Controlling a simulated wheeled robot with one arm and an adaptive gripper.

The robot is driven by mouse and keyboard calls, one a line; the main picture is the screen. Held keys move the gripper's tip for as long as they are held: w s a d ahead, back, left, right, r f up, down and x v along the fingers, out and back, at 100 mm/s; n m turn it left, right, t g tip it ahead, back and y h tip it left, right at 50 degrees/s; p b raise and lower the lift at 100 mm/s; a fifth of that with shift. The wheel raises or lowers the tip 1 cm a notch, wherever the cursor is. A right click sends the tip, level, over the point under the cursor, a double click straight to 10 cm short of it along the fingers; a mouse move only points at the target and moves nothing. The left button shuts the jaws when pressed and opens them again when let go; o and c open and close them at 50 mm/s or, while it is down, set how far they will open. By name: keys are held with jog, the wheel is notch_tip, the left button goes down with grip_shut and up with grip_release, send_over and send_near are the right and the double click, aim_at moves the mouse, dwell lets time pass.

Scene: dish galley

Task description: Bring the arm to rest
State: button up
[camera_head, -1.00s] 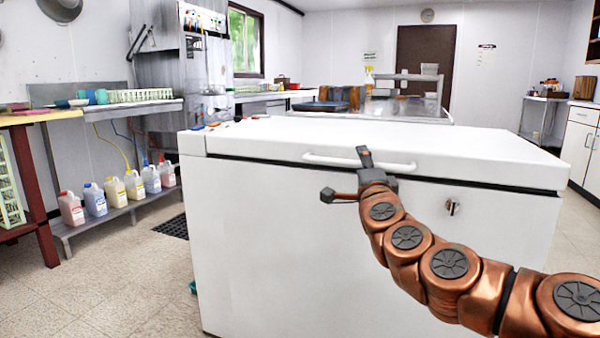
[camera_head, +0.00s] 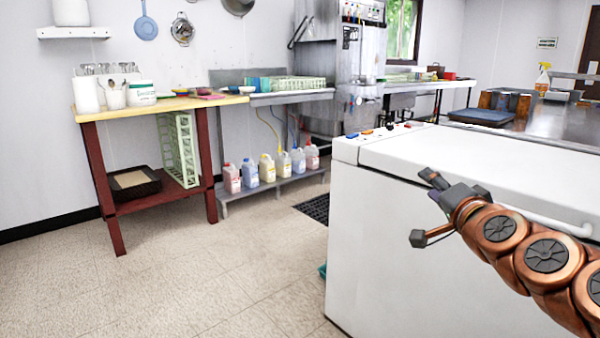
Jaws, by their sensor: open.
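My gripper (camera_head: 424,208) is at the right of the head view, at the end of my copper-coloured arm. Its two dark fingers are spread apart with nothing between them. It is in front of the white chest freezer (camera_head: 400,230), just below the height of its lid. Whether it touches the freezer I cannot tell. The arm bends in from the lower right corner.
A wooden table with red legs (camera_head: 208,165) stands at the left. Several coloured jugs (camera_head: 267,168) sit on a low shelf beside it. A dark floor mat (camera_head: 316,208) lies near the freezer. The tiled floor (camera_head: 180,275) at lower left is clear.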

jog(key=s+a+r+n+g+y+p, duration=0.25)
jog(key=s+a+n+g+p, duration=0.65)
jog(key=s+a+p, duration=0.7)
jog(key=s+d+r+g+h+p, duration=0.1)
jog(key=s+d+r+g+p, duration=0.1)
jog(key=s+p, duration=0.5)
jog(key=s+d+r+n+g+h+p, duration=0.1)
jog(key=s+d+r+g+p, duration=0.2)
jog(key=s+p, duration=0.4)
jog(key=s+d+r+g+h+p, duration=0.2)
jog(key=s+r+g+p, duration=0.2)
jog(key=s+p, duration=0.3)
jog(key=shift+s+d+n+g, duration=0.3)
jog(key=shift+d+g, duration=0.05)
jog(key=shift+g, duration=0.45)
jog(key=shift+c, duration=0.7)
jog(key=shift+a, duration=0.1)
